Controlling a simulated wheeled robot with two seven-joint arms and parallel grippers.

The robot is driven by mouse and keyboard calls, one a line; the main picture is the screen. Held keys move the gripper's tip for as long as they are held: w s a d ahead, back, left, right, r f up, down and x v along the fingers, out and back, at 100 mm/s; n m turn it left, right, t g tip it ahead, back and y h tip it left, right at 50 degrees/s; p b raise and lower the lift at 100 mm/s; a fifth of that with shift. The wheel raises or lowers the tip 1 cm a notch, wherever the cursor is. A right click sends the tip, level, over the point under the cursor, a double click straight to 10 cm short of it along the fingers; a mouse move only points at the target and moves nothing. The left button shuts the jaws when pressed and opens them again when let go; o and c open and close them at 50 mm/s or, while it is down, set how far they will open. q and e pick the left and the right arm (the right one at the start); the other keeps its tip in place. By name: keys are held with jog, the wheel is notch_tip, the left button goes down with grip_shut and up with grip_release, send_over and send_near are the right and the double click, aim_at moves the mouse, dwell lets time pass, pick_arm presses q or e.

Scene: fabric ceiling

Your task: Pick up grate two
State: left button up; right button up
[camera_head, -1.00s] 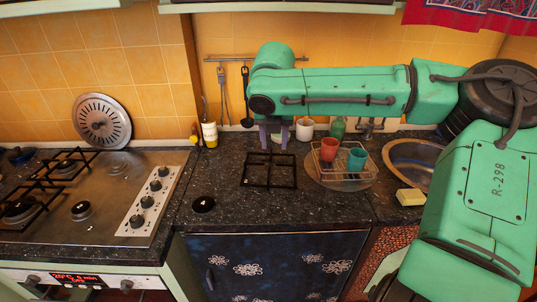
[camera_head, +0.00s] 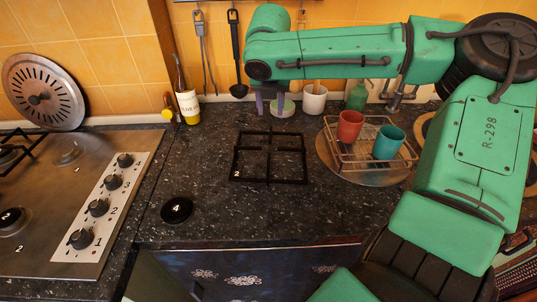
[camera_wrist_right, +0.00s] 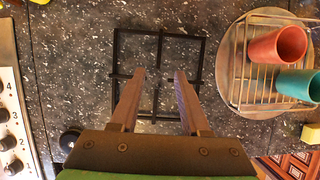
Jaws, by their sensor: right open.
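Grate two (camera_head: 269,151) is a black square metal frame with crossbars, marked with a white 2 at its near left corner. It lies flat on the dark speckled counter, and it also shows in the right wrist view (camera_wrist_right: 158,36). My right gripper (camera_head: 271,113) is above the far side of the grate in the head view, fingers pointing down. In the right wrist view my right gripper (camera_wrist_right: 160,73) has its two fingers apart with the grate's middle between and beyond them. It holds nothing. My left gripper is not in view.
A wire rack (camera_head: 365,155) with red and teal cups stands right of the grate. A black burner cap (camera_head: 177,210) marked 4 lies to the near left. The stove (camera_head: 60,215) is at left. A white mug (camera_head: 315,100) and bottle (camera_head: 187,95) stand behind.

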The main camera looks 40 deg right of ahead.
aim_at(271, 135)
jog(key=x, duration=1.3)
jog(key=shift+s+a, duration=0.1)
jog(key=shift+s+r, duration=0.1)
grip_shut()
dwell(0.6)
